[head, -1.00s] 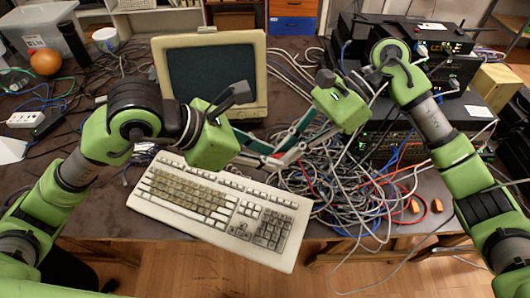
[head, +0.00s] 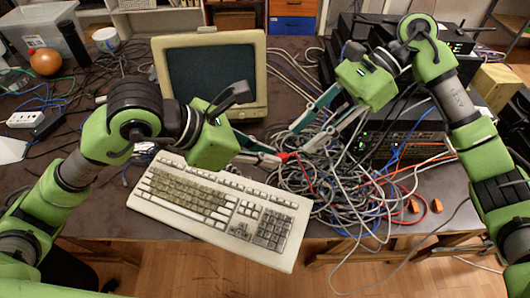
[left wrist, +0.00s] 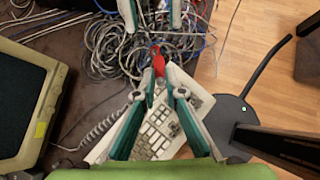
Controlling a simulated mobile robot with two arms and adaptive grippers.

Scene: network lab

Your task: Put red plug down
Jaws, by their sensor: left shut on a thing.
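The red plug (head: 284,157) is small and sits at the fingertips of my left gripper (head: 278,159), just above the far right part of the keyboard. In the left wrist view the red plug (left wrist: 158,64) is between the tips of my left gripper (left wrist: 160,76), which is shut on it. My right gripper (head: 300,138) is up and to the right of the plug over the cable pile, its fingers apart and empty. The right fingers also show at the top of the left wrist view (left wrist: 153,12), apart from the plug.
A beige keyboard (head: 190,195) lies at the table's front, below my left gripper. A tangled cable pile (head: 330,185) covers the table to its right. A beige monitor (head: 212,75) stands behind. Black network devices (head: 400,140) stand at the right.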

